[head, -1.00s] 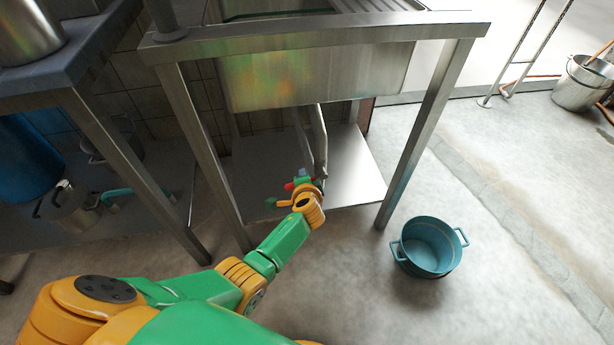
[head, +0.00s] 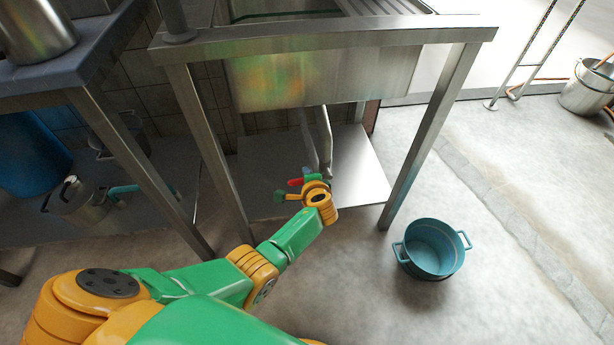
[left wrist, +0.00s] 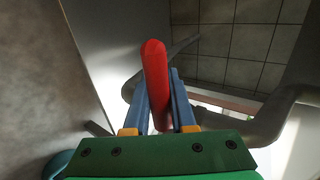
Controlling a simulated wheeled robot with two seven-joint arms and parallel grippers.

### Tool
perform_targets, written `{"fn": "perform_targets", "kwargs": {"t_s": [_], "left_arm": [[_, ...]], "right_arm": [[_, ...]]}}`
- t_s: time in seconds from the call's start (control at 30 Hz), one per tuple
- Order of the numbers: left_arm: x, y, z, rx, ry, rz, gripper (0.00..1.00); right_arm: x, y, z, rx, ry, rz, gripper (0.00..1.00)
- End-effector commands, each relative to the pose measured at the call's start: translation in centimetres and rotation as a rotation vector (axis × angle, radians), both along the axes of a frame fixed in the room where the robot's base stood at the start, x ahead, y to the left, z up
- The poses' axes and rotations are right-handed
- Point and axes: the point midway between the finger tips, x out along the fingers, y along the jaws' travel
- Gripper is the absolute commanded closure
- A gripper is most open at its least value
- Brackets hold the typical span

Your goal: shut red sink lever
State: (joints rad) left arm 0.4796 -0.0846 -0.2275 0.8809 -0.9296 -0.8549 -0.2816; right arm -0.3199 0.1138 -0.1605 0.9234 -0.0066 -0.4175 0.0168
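The red sink lever (left wrist: 155,75) stands between the two blue fingers of my left gripper (left wrist: 158,100) in the left wrist view. The fingers lie close along both sides of it; a narrow gap seems to show on the right, so I cannot tell if they grip it. In the head view, the red lever (head: 295,182) shows as a small bit of red beside my left gripper (head: 308,178), under the steel sink (head: 320,78), near the grey drain pipes (head: 318,140). The fingers are mostly hidden there by the wrist. My right gripper is not in view.
The sink frame's steel legs (head: 425,140) stand on both sides of my left arm, with a low shelf (head: 358,175) beneath. A blue pot (head: 434,248) sits on the floor at right. A counter with pots (head: 85,200) below is at left.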

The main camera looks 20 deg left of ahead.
Motion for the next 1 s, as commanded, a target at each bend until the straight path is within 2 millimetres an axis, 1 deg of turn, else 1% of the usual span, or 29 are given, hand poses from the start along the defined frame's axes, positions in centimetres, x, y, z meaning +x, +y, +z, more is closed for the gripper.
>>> {"fn": "perform_targets", "kwargs": {"t_s": [0.03, 0.1, 0.37, 0.43, 0.67, 0.8, 1.0], "left_arm": [[0.0, 0.0, 0.0, 0.001, -0.001, 0.0, 0.63], [0.0, 0.0, 0.0, 0.001, -0.001, 0.0, 0.47], [0.0, 0.0, 0.1, -0.001, -0.002, 0.0, 0.47], [-0.3, -0.2, 0.5, 0.0, 0.0, -0.001, 0.47], [-3.3, -2.3, 3.4, -0.003, -0.001, -0.002, 0.47], [-4.6, -3.2, 4.1, -0.002, -0.001, -0.001, 0.47], [-4.9, -3.4, 4.0, 0.0, 0.0, 0.0, 0.47]], "right_arm": [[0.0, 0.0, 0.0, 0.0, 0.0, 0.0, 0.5], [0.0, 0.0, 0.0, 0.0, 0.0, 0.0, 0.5], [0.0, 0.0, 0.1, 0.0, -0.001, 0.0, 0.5], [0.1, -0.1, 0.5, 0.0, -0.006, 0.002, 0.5], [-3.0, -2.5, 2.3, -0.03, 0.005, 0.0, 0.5], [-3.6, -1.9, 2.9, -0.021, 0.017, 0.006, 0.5], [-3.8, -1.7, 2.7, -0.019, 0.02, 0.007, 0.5]]}}
